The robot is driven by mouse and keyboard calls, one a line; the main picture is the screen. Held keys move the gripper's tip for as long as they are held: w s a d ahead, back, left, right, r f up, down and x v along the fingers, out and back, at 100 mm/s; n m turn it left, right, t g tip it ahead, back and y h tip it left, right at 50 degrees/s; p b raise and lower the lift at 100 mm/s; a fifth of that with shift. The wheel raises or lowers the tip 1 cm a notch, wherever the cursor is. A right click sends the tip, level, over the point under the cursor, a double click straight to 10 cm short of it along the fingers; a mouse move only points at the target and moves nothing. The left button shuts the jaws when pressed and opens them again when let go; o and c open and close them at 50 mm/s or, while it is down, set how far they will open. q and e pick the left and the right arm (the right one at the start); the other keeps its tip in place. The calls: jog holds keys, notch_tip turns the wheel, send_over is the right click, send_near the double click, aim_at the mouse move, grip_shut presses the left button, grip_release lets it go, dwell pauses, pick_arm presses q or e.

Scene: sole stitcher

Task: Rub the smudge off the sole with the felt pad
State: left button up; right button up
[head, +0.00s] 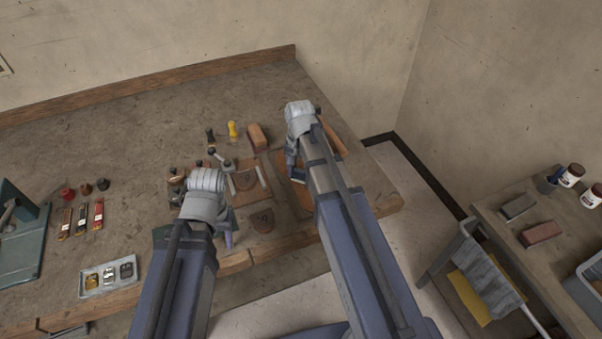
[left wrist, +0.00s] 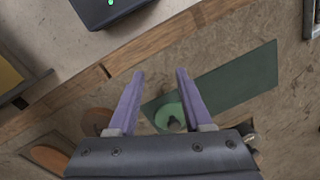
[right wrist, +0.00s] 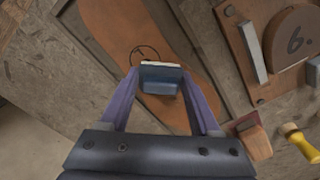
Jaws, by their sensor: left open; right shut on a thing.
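The brown leather sole (right wrist: 125,35) lies flat on a board on the bench; in the head view it (head: 303,201) is partly covered by my right arm. A thin dark circle outline (right wrist: 145,46) is drawn on it, its lower part hidden behind the felt pad. The pad (right wrist: 161,78) is a dark blue block with a pale felt edge. My right gripper (right wrist: 160,85) is shut on it, at the sole; I cannot tell whether the felt touches. No smudge is clearly visible. My left gripper (left wrist: 160,73) is open and empty above the bench's front edge, left of the sole.
A green mat (left wrist: 235,88) with a round green piece (left wrist: 168,116) is below my left gripper. A yellow-handled tool (head: 232,129) and a brown block (head: 257,136) stand behind. A metal tray (head: 108,277) is at front left. The bench's back left is clear.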

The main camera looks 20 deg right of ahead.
jog(key=shift+w+a, duration=0.1)
jog(key=shift+w, duration=1.8)
jog(key=shift+w+a, duration=0.15)
jog(key=shift+w, duration=2)
